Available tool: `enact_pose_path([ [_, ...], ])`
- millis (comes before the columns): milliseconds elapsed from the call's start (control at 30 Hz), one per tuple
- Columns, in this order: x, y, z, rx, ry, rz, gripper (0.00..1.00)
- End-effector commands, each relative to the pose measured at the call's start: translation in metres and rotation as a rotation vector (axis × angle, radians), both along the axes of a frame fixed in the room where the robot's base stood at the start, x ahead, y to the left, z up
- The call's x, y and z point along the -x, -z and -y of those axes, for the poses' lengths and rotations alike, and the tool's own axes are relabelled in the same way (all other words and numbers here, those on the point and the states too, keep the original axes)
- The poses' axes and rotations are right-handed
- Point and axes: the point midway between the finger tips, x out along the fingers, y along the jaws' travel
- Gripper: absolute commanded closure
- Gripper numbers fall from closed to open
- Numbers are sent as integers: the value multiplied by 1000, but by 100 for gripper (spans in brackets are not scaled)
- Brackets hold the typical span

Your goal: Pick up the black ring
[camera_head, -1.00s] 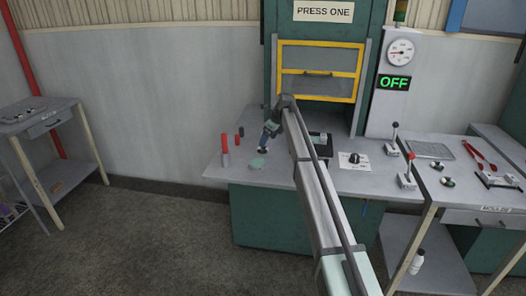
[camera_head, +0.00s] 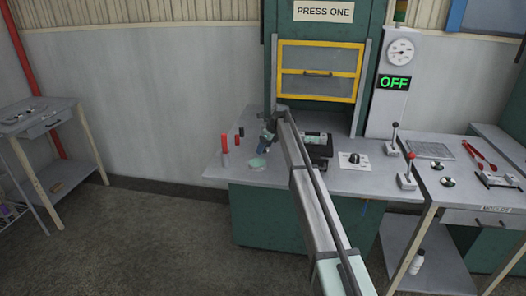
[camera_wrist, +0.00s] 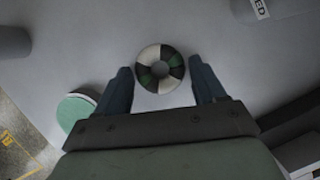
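A small ring (camera_wrist: 147,79) with dark, white and green patches lies flat on the grey bench in the wrist view. My gripper (camera_wrist: 160,67) is open, with one blue-grey finger on each side of the ring and a gap to both. I cannot tell how high the fingertips are above the bench. In the head view my gripper (camera_head: 265,149) points down over the left part of the bench and hides the ring.
A pale green disc (camera_wrist: 78,110) lies left of my gripper, also seen in the head view (camera_head: 257,163). Red cylinders (camera_head: 225,145) stand to the left on the bench (camera_head: 222,175). A black tray (camera_head: 319,151) and the yellow-framed press (camera_head: 318,57) are to the right and behind.

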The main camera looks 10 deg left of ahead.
Motion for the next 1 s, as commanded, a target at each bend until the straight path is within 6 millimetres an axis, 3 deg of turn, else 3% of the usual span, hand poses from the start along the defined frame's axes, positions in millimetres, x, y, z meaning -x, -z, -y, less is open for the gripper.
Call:
enact_pose_path([
  [400,0,0,0,0,0,0,70],
  [767,0,-5,0,0,0,0,71],
  [1000,-1,-32,0,0,-1,2,71],
])
